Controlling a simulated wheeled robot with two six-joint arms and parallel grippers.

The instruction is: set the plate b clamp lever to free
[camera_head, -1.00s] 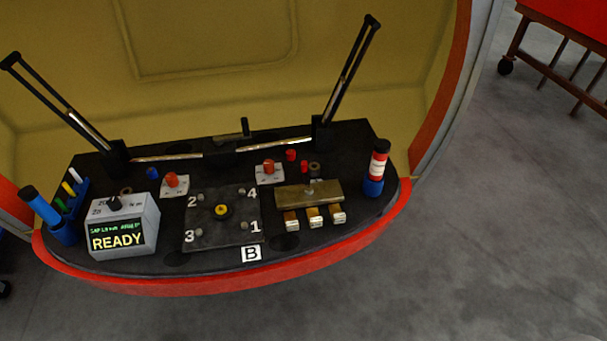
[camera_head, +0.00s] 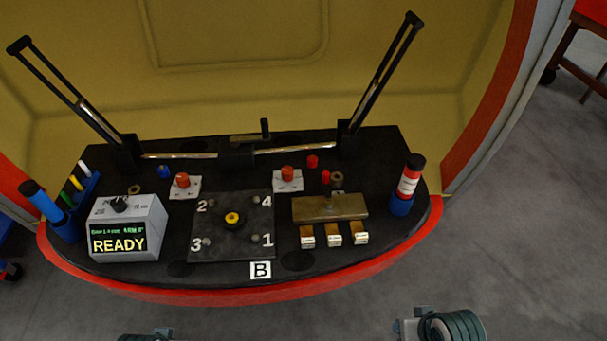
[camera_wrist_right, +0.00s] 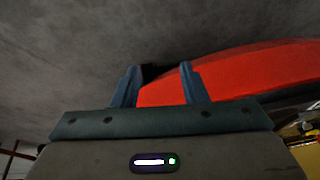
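Plate B is a dark square plate (camera_head: 233,240) with a yellow-ringed centre and corner numbers 1 to 4, lying flat on the black console. A white B label (camera_head: 261,270) sits at its front edge. A black upright lever (camera_head: 265,128) stands on the rail behind the plate. Red knobs on white cards stand behind the plate, at left (camera_head: 182,180) and right (camera_head: 287,173). I cannot tell which part is the clamp lever. My right gripper (camera_wrist_right: 160,68) is open and empty in the right wrist view, apart from the console. My left gripper's fingers are out of view.
A grey box reading READY (camera_head: 125,230) stands left of the plate. A red-and-blue cylinder (camera_head: 405,187) stands at the right end. A red rim (camera_head: 200,296) edges the console.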

